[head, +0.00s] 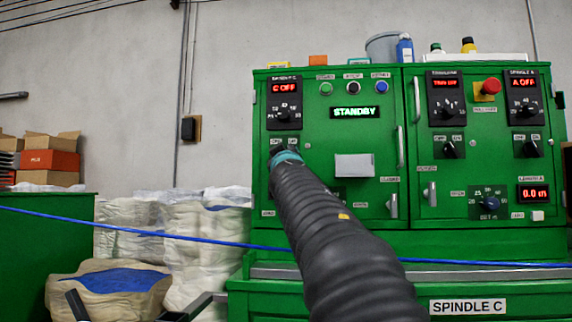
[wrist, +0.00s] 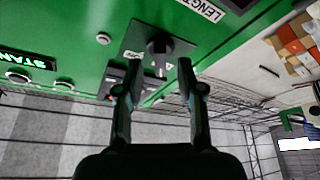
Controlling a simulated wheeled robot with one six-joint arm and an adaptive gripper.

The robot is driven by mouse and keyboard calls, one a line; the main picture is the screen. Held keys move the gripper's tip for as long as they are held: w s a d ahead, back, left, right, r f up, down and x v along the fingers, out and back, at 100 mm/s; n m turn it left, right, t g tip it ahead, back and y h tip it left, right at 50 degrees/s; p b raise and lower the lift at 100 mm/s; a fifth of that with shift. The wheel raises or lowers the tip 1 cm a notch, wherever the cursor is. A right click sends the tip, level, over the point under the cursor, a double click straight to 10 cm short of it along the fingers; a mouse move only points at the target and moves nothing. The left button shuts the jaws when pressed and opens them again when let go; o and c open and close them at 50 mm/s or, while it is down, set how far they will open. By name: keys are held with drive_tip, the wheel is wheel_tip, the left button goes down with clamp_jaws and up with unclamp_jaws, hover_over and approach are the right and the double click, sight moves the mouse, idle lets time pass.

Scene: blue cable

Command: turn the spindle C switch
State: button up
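My gripper (wrist: 160,68) is open, with one finger to each side of the knob and a gap on both sides. I cannot tell how deep the knob sits between the fingertips. In the head view my arm hides most of the switch, below the spindle C dial panel (head: 284,112). The red display (head: 285,88) on that panel reads C OFF.
The green cabinet (head: 385,90) carries a STANDBY display (head: 355,112), a grey box (head: 355,166) and door handles. Similar switches sit at right, including the spindle A switch (head: 530,148). A blue cable (head: 150,233) runs across the front. White sacks (head: 200,245) stand at left.

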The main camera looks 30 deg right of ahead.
drive_tip(key=v, duration=0.9)
drive_tip(key=shift+s, duration=0.25)
drive_tip(key=shift+a+f, duration=0.15)
drive_tip(key=s+a+f+m+g, duration=0.15)
drive_tip(key=s+f+g, duration=0.35)
drive_tip(key=f, duration=0.9)
drive_tip(key=s+f+m+g, duration=0.3)
drive_tip(key=s+f, duration=0.4)
drive_tip(key=f, duration=0.7)
drive_tip(key=s+a+f+g+y, duration=0.2)
drive_tip(key=s+a+f, duration=0.2)
drive_tip(key=f, duration=0.3)
drive_tip(key=s+a+f+n+g+y, duration=0.1)
drive_tip(key=s+a+f+g+y, duration=0.1)
drive_tip(key=s+a+f, duration=0.3)
drive_tip(key=s+a+f+n+g+y, duration=0.1)
drive_tip(key=s+a+f+y, duration=0.3)
drive_tip(key=f, duration=0.7)
drive_tip(key=shift+s+a+g, duration=0.25)
drive_tip(key=shift+s+g, duration=0.55)
drive_tip(key=shift+s, duration=0.2)
drive_tip(key=shift+f, duration=0.15)
